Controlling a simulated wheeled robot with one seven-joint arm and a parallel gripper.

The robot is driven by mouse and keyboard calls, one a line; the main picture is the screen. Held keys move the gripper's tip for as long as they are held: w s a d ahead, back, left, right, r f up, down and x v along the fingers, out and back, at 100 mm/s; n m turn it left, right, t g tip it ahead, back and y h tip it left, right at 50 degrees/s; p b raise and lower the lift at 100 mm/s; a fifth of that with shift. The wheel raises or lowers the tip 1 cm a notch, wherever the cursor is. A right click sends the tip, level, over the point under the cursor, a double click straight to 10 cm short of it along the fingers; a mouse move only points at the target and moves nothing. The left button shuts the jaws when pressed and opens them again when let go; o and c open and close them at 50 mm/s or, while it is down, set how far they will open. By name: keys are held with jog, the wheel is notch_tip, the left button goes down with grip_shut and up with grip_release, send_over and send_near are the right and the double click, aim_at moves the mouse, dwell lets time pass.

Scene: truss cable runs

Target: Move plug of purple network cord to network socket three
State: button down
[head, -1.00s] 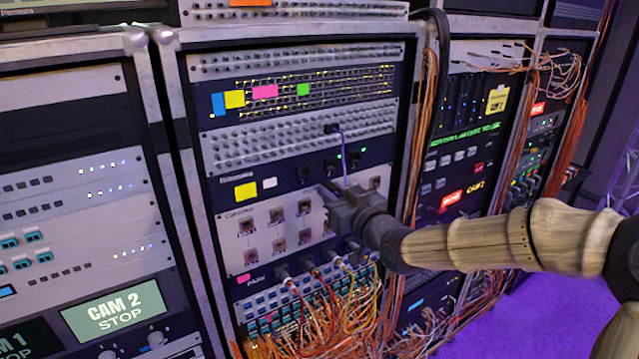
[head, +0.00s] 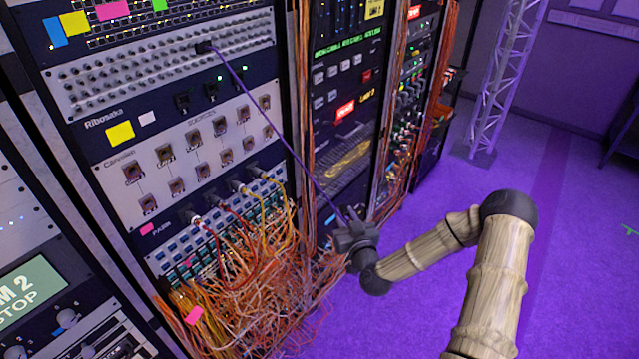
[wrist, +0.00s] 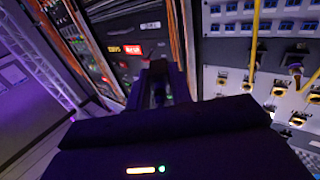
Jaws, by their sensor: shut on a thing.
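The purple network cord (head: 268,128) runs taut from a black plug (head: 205,47) in the grey upper patch panel down to my gripper (head: 347,222). My gripper is shut on the cord's lower end, in front of the racks and to the right of the orange cable tangle; the held plug is mostly hidden by the jaws. In the wrist view the jaws (wrist: 158,85) are dark and the plug is hard to make out. A dark strip holds several black sockets (head: 211,92); a light panel below has two rows of square sockets (head: 192,141). I cannot read which is socket three.
Orange and yellow cables (head: 250,250) hang thickly below the socket panel. Another cabled rack (head: 340,120) stands to the right. Purple floor (head: 450,220) is open at right, with a metal truss (head: 497,80) behind.

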jog(key=s+d+f+m+h, duration=0.1)
jog(key=s+d+f+h, duration=0.1)
jog(key=f, duration=0.4)
jog(key=s+d+f+m+h, duration=0.1)
jog(key=s+d+f+h, duration=0.1)
jog(key=s+f, duration=0.3)
jog(key=shift+s+d+f+m+t+b, duration=0.3)
jog(key=shift+d+f+m+b, duration=0.15)
jog(key=shift+d, duration=0.45)
jog(key=shift+w, duration=0.1)
